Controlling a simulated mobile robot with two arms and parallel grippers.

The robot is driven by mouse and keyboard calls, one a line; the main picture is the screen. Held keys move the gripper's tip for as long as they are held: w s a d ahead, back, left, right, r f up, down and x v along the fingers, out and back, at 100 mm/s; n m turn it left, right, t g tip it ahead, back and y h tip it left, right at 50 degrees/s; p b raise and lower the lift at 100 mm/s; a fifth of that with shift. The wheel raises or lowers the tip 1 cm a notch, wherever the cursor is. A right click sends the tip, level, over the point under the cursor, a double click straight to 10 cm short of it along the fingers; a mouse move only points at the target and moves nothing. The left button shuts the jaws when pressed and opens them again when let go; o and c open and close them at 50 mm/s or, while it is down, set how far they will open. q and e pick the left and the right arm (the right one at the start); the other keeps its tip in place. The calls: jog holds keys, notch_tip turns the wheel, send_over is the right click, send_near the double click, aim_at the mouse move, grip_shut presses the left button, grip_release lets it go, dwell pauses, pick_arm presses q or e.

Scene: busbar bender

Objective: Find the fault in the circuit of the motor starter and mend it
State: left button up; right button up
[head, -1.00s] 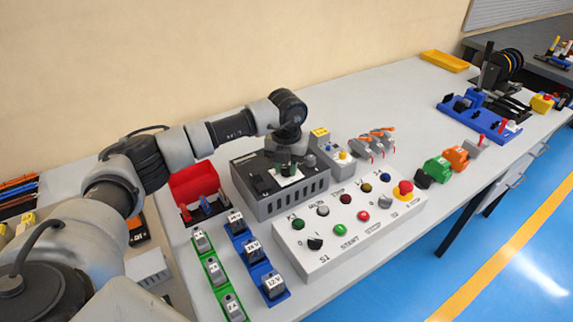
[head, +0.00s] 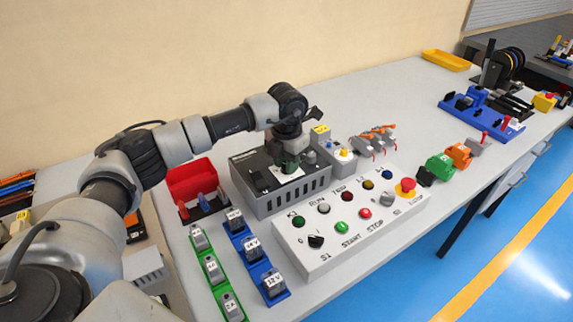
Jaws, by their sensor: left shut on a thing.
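The motor starter's control panel (head: 350,235) is a white box in the head view with coloured buttons and lamps, a black selector marked S1, and a red mushroom button (head: 406,187) on a yellow base. Behind it stands a grey vented box (head: 290,200) with a white label on top. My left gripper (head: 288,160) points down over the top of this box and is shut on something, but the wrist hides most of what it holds. A dark green piece shows at the fingertips. My right gripper does not show.
A green rail (head: 214,270) and a blue rail (head: 256,258) carry labelled modules at the front left. A red bin (head: 190,181) stands behind them. Orange-handled clamps, green and orange blocks (head: 440,166) and a blue tool base (head: 480,118) lie to the right.

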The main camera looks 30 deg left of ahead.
pick_arm(q)
jog(key=m+b, duration=0.1)
jog(key=m, duration=0.5)
jog(key=shift+b, duration=0.4)
jog(key=shift+r+m, duration=0.1)
jog(key=shift+m, duration=0.2)
jog(key=o, duration=0.9)
notch_tip(320, 180, up, 11)
jog(key=shift+f+b, duration=0.15)
jog(key=shift+b, duration=0.15)
